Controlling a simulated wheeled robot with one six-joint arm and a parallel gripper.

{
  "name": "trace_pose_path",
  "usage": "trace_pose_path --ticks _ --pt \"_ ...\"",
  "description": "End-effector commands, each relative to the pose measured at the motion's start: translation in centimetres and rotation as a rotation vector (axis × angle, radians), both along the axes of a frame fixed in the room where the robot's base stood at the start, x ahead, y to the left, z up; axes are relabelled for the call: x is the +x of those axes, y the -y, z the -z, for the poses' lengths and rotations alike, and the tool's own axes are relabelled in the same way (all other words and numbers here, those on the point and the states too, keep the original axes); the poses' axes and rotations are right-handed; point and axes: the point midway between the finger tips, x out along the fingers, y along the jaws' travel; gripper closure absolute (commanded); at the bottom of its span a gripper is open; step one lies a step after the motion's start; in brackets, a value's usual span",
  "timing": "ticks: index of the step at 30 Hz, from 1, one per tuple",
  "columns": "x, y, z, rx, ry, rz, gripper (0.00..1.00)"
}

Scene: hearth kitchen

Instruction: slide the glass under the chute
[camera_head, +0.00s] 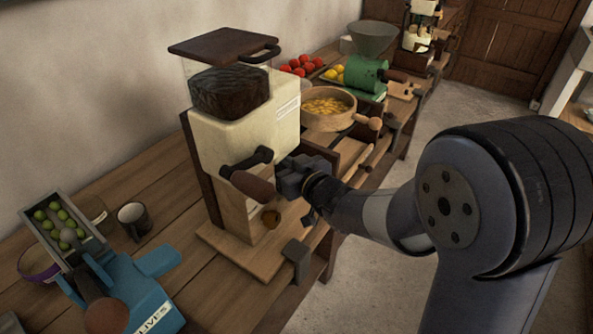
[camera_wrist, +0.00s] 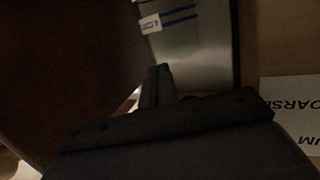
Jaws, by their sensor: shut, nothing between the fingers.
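My gripper (camera_head: 303,176) is shut and empty, in front of the cream grinder (camera_head: 238,130) and next to its crank's brown handle (camera_head: 253,186). In the wrist view its dark fingers (camera_wrist: 157,84) are together. Just beyond them is a pale grey, shiny piece (camera_wrist: 195,55) with blue stripes and a small white tag. It may be the glass, but only part shows and I cannot tell for sure. I cannot make out a glass under the grinder in the head view. The chute cannot be made out in either view.
A white label (camera_wrist: 292,108) with "COARSE" lettering is on a brown surface at the wrist view's right. A wooden bowl (camera_head: 328,108) is behind my gripper.

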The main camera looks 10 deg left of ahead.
Motion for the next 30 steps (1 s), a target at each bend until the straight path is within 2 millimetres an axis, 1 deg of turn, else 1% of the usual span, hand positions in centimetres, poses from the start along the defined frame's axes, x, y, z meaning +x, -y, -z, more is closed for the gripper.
trace_pose_path --ticks 1,3,17,24,30 --pt "-0.1 0.1 1.0 -0.003 -0.004 0.001 1.0" --pt "-0.1 0.2 1.2 -0.002 -0.002 0.001 1.0" --pt "-0.2 0.3 1.7 -0.01 -0.012 0.001 1.0" --pt "-1.5 1.6 1.9 -0.013 -0.015 0.002 1.0" --pt "-1.5 1.6 2.0 -0.015 -0.017 -0.001 1.0"
